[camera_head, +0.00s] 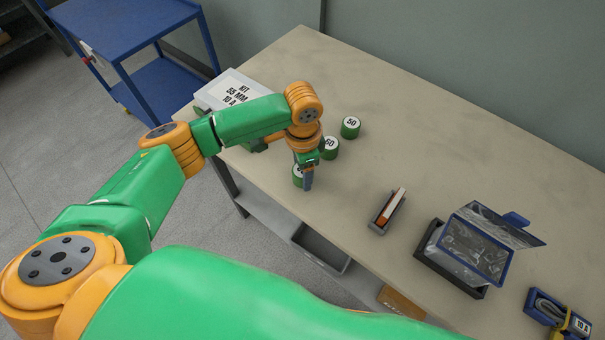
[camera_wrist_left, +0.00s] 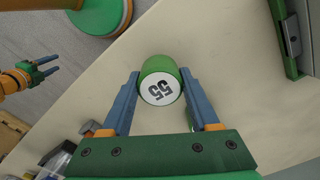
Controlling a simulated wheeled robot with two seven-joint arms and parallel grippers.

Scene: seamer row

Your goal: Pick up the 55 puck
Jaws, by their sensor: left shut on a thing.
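The 55 puck (camera_wrist_left: 160,82) is a green cylinder with a white face marked 55. In the left wrist view it sits between the two blue fingers of my left gripper (camera_wrist_left: 160,74), which is shut on it. In the head view the left gripper (camera_head: 307,184) points down at the table's near left part and partly hides the puck (camera_head: 297,172). I cannot tell whether the puck touches the table. My right gripper (camera_wrist_left: 57,64) shows small at the left of the left wrist view, with its fingers apart and nothing between them.
The 60 puck (camera_head: 329,148) and 50 puck (camera_head: 350,128) stand just behind the left gripper. A kit box (camera_head: 212,96) lies at the table's left end. A small holder (camera_head: 387,210) and an open-lidded box (camera_head: 470,245) stand to the right. A blue cart (camera_head: 130,40) stands beyond.

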